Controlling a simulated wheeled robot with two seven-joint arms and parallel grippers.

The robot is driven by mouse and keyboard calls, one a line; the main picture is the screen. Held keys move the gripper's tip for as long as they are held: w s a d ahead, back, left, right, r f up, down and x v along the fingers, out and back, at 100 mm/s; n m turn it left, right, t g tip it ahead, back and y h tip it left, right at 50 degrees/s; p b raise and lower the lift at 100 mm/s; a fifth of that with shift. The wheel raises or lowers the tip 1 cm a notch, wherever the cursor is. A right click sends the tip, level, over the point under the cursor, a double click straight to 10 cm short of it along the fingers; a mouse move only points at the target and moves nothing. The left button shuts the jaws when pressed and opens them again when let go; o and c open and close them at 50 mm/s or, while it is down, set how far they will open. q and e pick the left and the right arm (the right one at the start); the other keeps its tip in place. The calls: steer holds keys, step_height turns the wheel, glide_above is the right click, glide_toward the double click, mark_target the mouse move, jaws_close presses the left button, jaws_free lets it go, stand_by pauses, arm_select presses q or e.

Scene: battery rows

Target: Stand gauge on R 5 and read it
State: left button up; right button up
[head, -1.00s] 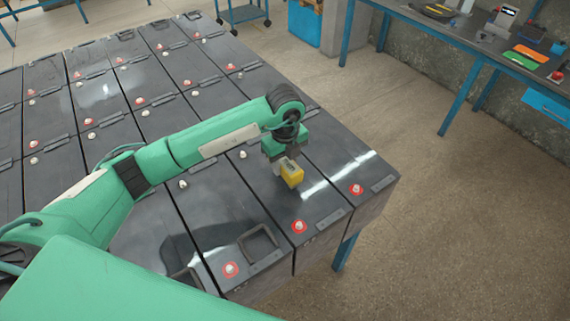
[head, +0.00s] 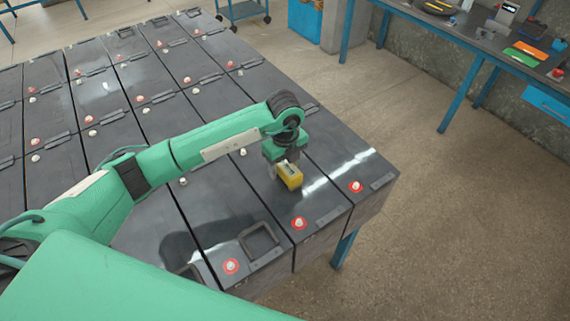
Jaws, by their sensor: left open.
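The gauge (head: 290,177) is a small yellow block with a dark patch on its upper face. It is at the middle of a dark battery (head: 325,207) near the right end of the front row. My left gripper (head: 283,169) points down right at the gauge and is open. The green wrist hides part of the gauge, and I cannot tell whether the fingers touch it. The gauge looks to be on or just above the battery top. Its reading is too small to make out. No R 5 label is legible. My right gripper is not in view.
Dark batteries with red-ringed and pale terminals (head: 299,223) fill the blue-legged table. Floor is clear to the right. A side bench (head: 470,32) with tools stands at the back right, a blue bin (head: 305,22) at the back.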

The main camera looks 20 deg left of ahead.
mark_target(285, 164)
arm_select(q)
step_height(285, 164, up, 12)
steer(key=b, duration=0.4)
stand_by(0.3)
